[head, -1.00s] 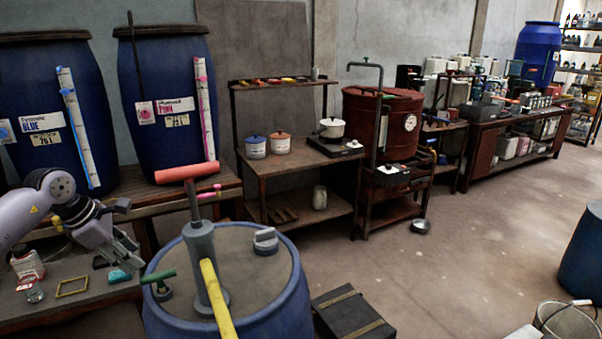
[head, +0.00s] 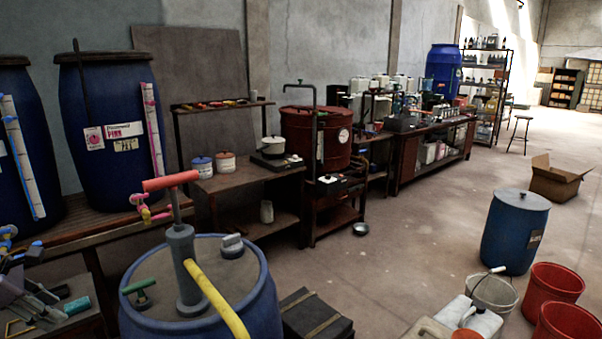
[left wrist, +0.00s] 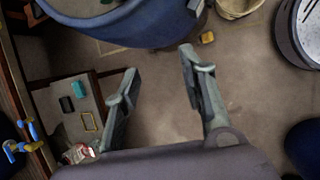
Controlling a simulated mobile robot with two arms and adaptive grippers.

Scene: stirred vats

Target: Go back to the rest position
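My left gripper (left wrist: 159,66) is open in the left wrist view. Its two fingers stand apart with only bare floor showing between them. In the head view the left gripper (head: 38,300) is at the lower left edge, over a low work surface and left of the blue barrel with the pump. Its arm is mostly cut off by the frame. My right gripper is in neither view.
The pump barrel (head: 258,306) stands close in front, with a black case (head: 318,316) beside it. Blue vats (head: 103,120) line the wall at left. White jugs (head: 484,321), a bucket (head: 493,292) and red buckets (head: 551,287) stand at lower right.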

